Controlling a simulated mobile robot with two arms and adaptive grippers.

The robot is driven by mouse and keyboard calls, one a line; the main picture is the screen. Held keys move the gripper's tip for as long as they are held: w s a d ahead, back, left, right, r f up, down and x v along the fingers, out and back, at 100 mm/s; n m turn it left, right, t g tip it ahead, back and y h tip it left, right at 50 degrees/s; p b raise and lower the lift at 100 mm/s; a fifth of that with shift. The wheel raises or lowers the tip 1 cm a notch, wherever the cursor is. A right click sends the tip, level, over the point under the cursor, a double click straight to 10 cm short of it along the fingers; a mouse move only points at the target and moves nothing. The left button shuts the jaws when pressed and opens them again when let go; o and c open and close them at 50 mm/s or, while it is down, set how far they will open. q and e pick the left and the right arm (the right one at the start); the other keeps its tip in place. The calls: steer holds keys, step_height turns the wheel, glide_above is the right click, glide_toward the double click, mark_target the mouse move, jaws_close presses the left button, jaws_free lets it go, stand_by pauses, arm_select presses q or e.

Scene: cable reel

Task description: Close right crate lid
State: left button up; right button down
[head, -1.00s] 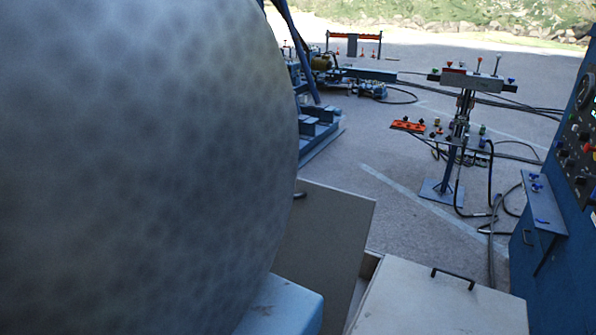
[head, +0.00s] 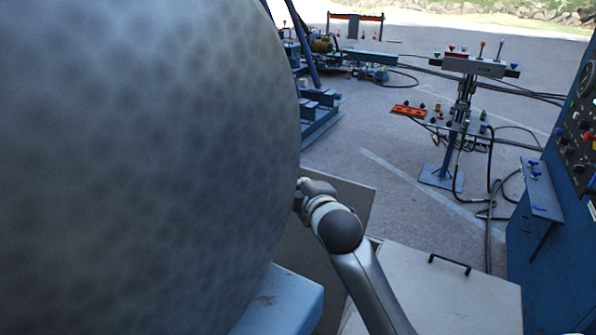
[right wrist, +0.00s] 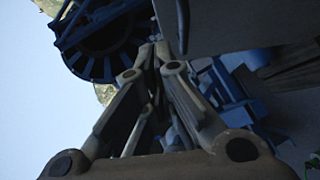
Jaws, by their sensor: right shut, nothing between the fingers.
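A grey crate lid (head: 357,200) stands raised and tilted in the middle of the head view; its left part is hidden. To its right, a flat grey crate lid (head: 415,300) with a dark handle (head: 449,264) lies closed. My right arm rises from the bottom, and my right gripper (head: 308,188) is at the raised lid's upper part, partly hidden by a large grey rounded surface. In the right wrist view the right gripper (right wrist: 154,48) is shut and empty, with a grey panel (right wrist: 240,22) close to its right. I cannot tell whether they touch. My left gripper is out of view.
The large grey rounded surface (head: 140,160) fills the left of the head view. A light blue block (head: 285,305) sits below it. A blue control cabinet (head: 540,260) stands at the right, and a lever stand (head: 462,110) with hoses behind. A blue reel (right wrist: 100,35) shows in the wrist view.

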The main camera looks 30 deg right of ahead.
steer(key=p, duration=0.3)
glide_toward(292, 166)
steer(key=w+a, duration=0.2)
steer(key=shift+w+d+f+p, duration=0.2)
steer(key=shift+w+d+p, duration=0.4)
steer(key=shift+w+d, duration=0.3)
steer(key=shift+w+d+f, duration=0.15)
steer(key=shift+d+f, duration=0.2)
steer(key=shift+d, duration=0.35)
steer(key=shift+w, duration=0.1)
